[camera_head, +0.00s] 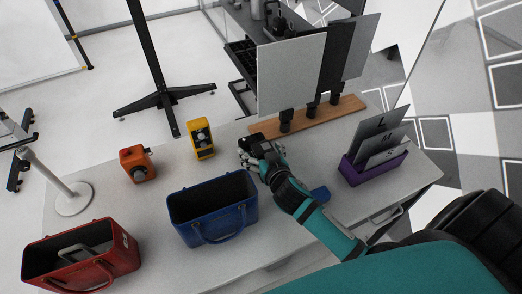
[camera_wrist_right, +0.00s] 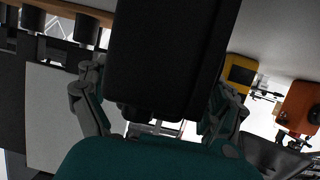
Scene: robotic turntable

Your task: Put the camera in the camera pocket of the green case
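My right gripper (camera_head: 258,157) reaches over the table's far middle, at a small black object (camera_head: 251,140), probably a camera. In the right wrist view a large dark block (camera_wrist_right: 168,55) fills the space between the two fingers of the right gripper (camera_wrist_right: 160,105), which sit against its sides. Its front is not visible. An orange camera (camera_head: 137,163) and a yellow camera (camera_head: 201,138) stand on the table to the left. I see no green case; an open blue bag (camera_head: 212,208) and an open red bag (camera_head: 81,255) stand at the front. My left gripper is out of view.
A wooden base (camera_head: 330,112) with upright grey panels stands at the back right. A purple holder (camera_head: 374,168) with grey cards is at the right. A white round stand (camera_head: 73,200) is at the left.

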